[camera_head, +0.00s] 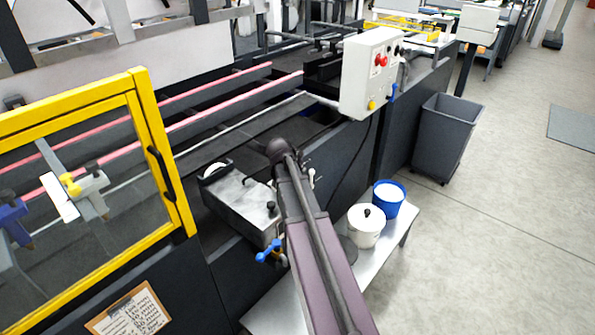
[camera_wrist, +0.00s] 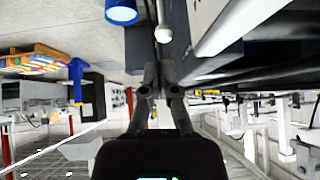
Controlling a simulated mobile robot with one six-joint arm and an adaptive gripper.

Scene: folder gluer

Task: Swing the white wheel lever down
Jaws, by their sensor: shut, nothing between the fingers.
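A thin lever with a white knob (camera_head: 312,173) stands up beside the metal glue box, just right of my arm in the head view. It also shows in the wrist view as a white-knobbed lever (camera_wrist: 163,34), just beyond my fingertips and nearly in line with them. My gripper (camera_wrist: 161,72) is shut and empty, with a small visible gap to the knob; I cannot tell the depth between them. In the head view my arm hides the gripper. A white wheel (camera_head: 214,171) sits in the metal glue box (camera_head: 240,203).
A blue-handled lever (camera_head: 270,252) is at the box's front. A white pot (camera_head: 366,226) and a blue bucket (camera_head: 389,198) stand on a low bench (camera_head: 275,309). A control box (camera_head: 370,75) and a yellow-framed guard (camera_head: 150,150) flank the area. Open floor lies to the right.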

